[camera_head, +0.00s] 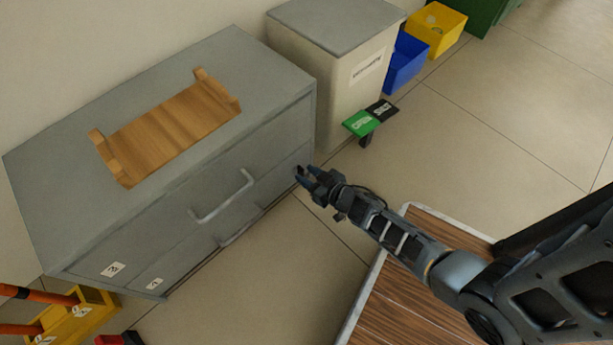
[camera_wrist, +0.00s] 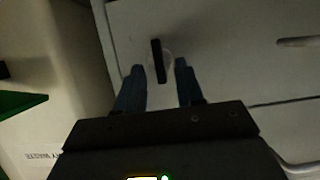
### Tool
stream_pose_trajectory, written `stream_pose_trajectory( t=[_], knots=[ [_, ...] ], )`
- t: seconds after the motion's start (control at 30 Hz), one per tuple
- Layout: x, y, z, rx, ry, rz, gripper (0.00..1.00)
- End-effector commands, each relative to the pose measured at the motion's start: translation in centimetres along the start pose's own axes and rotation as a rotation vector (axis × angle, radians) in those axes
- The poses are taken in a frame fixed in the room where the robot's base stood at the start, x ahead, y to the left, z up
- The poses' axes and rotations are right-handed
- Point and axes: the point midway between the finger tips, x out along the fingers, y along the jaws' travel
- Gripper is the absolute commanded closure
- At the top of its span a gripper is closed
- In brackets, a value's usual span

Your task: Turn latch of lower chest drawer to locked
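The grey chest (camera_head: 60,190) has two drawers, with the lower drawer (camera_head: 185,273) below the upper one. The wrist view appears upside down, so the lower drawer front (camera_wrist: 220,60) is in its upper part. A dark bar-shaped latch (camera_wrist: 157,58) on a pale round base is on that front, standing nearly upright in the picture. My gripper (camera_wrist: 160,72) is open, with one blue-grey finger on each side of the latch's near end and visible gaps. In the head view my gripper (camera_head: 305,173) is at the chest's right end; the latch is hard to make out there.
The upper handle (camera_head: 224,196) and lower handle (camera_head: 241,228) lie left of my gripper. A wooden tray (camera_head: 170,130) rests on the chest. A pale waste bin (camera_head: 350,90), with green (camera_head: 361,123) and black pedals, stands close to the right. Open floor lies in front.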

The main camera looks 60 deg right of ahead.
Motion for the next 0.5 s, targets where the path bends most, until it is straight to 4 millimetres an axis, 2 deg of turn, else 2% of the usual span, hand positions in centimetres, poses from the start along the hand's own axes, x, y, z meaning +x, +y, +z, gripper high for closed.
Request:
stream_pose_trajectory(
  t=[0.13, 0.4, 0.5],
  knots=[
    [0.99, 0.03, 0.08, 0.002, -0.001, 0.001, 0.63],
    [1.07, 0.02, 0.01, 0.001, -0.001, 0.001, 0.63],
    [1.07, 0.01, 0.01, 0.001, -0.001, 0.0, 0.71]
  ],
)
